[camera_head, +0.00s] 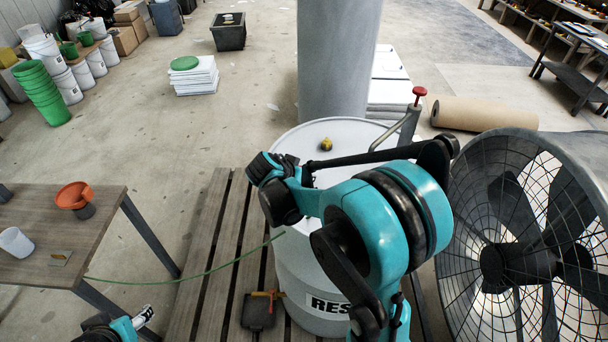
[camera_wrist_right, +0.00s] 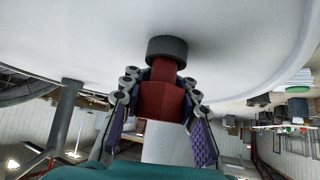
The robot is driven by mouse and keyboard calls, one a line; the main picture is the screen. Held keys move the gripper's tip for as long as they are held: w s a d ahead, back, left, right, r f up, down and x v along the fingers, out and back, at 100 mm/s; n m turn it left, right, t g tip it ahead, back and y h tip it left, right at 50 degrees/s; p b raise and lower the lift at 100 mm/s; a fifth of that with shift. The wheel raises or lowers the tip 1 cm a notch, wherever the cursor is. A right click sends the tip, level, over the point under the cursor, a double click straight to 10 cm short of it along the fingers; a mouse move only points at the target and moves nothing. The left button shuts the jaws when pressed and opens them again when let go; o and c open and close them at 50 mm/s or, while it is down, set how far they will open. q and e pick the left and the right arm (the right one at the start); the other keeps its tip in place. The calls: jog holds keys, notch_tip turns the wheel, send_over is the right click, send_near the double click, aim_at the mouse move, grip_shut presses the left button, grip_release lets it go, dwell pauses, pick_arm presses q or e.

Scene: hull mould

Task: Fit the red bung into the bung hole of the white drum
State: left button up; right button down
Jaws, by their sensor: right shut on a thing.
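The white drum (camera_head: 332,297) stands on a slatted pallet, partly covered by my right arm. In the right wrist view its white surface (camera_wrist_right: 240,70) fills the upper part. My right gripper (camera_wrist_right: 160,88) is shut on the red bung (camera_wrist_right: 162,100), one finger on each side. A dark round piece (camera_wrist_right: 167,48) sits at the bung's far end, against the white surface in the picture; I cannot tell whether they touch. The bung hole is not clearly visible. In the head view the bung is hidden. My left gripper (camera_head: 144,316) is at the lower left, partly cut off.
A small yellow object (camera_head: 326,144) lies on the drum's lid. A grey post with a red knob (camera_head: 419,92) rises by its right rim. A large caged fan (camera_head: 530,235) stands close on the right, a grey column (camera_head: 338,60) behind. A wooden table (camera_head: 100,215) is at left.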

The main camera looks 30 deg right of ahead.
jog(key=c, duration=1.1)
grip_release()
jog(key=shift+o, duration=0.2)
jog(key=v, duration=1.2)
jog(key=s+a+f+n+y, duration=0.1)
jog(key=s, duration=0.1)
jog(key=s+a+f+n+y+b, duration=0.1)
jog(key=s+f+n, duration=0.1)
jog(key=s, duration=0.1)
jog(key=s+a+f+n+y+b, duration=0.1)
jog(key=s+n, duration=0.1)
jog(key=shift+s+a+f+t, duration=0.1)
jog(key=shift+s+f+t, duration=0.05)
jog(key=shift+s+t, duration=0.25)
jog(key=s+a+f+n+t+y+b, duration=0.1)
jog(key=s+a+f+n+y+b, duration=0.2)
jog(key=s+a+f+n+y, duration=0.1)
jog(key=s+a+f+n, duration=0.1)
jog(key=s+a+n, duration=0.1)
jog(key=s+n, duration=0.1)
jog(key=shift+s+a+f+t+y, duration=0.15)
jog(key=shift+s+f+t+y, duration=0.05)
jog(key=shift+s+t+y, duration=0.2)
